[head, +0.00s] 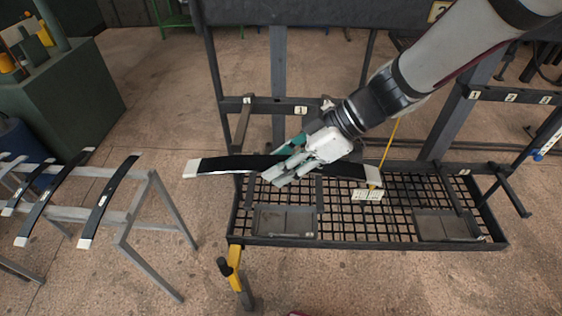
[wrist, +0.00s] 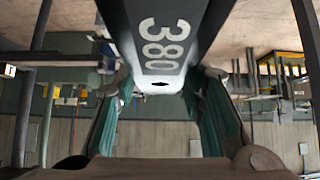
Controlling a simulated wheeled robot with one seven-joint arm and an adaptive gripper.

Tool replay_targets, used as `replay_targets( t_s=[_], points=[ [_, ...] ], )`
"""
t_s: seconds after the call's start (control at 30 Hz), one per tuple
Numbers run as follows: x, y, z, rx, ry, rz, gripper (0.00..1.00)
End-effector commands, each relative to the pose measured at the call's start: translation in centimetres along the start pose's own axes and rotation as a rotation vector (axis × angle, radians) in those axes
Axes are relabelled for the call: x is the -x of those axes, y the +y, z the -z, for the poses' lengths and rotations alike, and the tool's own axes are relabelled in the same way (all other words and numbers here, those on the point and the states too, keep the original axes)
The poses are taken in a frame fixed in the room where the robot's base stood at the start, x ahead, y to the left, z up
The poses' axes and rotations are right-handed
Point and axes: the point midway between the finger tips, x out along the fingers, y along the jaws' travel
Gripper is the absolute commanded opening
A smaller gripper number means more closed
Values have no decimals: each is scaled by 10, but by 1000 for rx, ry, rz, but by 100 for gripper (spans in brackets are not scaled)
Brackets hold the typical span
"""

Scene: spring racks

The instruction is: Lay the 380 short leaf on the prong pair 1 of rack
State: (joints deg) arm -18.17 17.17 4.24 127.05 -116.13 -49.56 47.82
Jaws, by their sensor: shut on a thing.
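The 380 leaf (head: 227,165) is a long, dark, slightly bowed strip with pale ends. In the head view it lies roughly level across the picture, in front of the rack (head: 277,90). My gripper (head: 284,168) is shut on the leaf near its middle. In the wrist view the leaf (wrist: 160,40) shows a white "380" between the teal finger pads. The other prong of the pair is not clear.
A mesh shelf (head: 345,217) with two grey trays (head: 285,221) (head: 447,225) lies below the leaf. A pale tag (head: 368,195) hangs on a yellow cord. Several other leaves (head: 108,200) rest on a grey trestle (head: 140,215) at the left. More numbered plates (head: 473,95) are at right.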

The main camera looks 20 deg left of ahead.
Motion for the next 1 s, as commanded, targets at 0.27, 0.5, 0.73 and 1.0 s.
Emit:
replay_targets(
  t_s=[0.27, 0.5, 0.73, 1.0],
  points=[
    [-1, 24, -2, 2, 2, -1, 1],
    [-2, 42, -2, 3, 2, -1, 1],
    [-3, 60, -4, 2, 2, -2, 1],
    [-4, 81, -5, 2, 2, -1, 1]
  ],
)
